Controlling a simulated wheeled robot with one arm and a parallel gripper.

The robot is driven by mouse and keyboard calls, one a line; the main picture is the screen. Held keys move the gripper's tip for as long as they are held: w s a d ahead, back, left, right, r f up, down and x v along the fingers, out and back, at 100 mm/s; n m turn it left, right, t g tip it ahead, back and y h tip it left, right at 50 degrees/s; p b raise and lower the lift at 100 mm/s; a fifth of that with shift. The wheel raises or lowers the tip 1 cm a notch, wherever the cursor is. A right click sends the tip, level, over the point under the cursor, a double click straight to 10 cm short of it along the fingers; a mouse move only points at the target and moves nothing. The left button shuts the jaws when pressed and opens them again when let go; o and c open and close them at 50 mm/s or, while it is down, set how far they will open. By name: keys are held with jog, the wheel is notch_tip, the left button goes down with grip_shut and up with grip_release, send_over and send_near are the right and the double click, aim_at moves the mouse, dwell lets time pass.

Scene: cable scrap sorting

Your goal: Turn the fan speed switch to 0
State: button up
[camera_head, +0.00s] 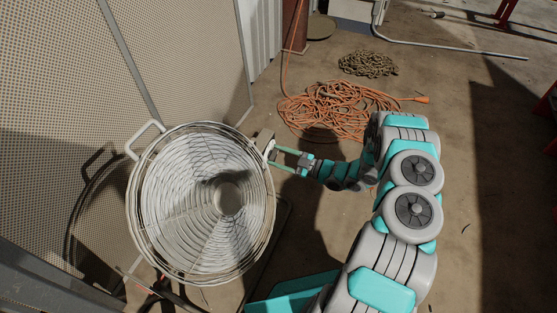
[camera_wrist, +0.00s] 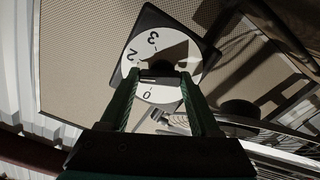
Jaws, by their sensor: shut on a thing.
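A large round fan (camera_head: 160,200) with a pale wire cage stands at the left in the head view. Its switch box (camera_head: 262,139) sits at the upper right of the cage rim. In the wrist view the fan speed switch shows as a white round dial (camera_wrist: 150,94) on a dark square plate (camera_wrist: 150,17). The gripper also shows in the head view (camera_head: 272,153).
A perforated panel wall (camera_head: 190,60) stands behind and left of the fan. An orange cable (camera_head: 335,110) lies coiled on the floor behind my arm, with a chain pile (camera_head: 368,64) beyond it. The floor at the right is mostly clear.

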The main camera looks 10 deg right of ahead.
jog(key=n+b, duration=0.2)
jog(key=n, duration=0.4)
jog(key=n+b, duration=0.2)
jog(key=n, duration=0.4)
jog(key=shift+s+a+n+b, duration=0.1)
jog(key=shift+s+n+b, duration=0.1)
jog(key=shift+n+b, duration=0.2)
dwell(0.3)
jog(key=o, duration=1.4)
jog(key=shift+c, duration=0.2)
jog(key=v, duration=0.7)
jog(key=shift+s+d, duration=0.2)
jog(key=shift+d, duration=0.1)
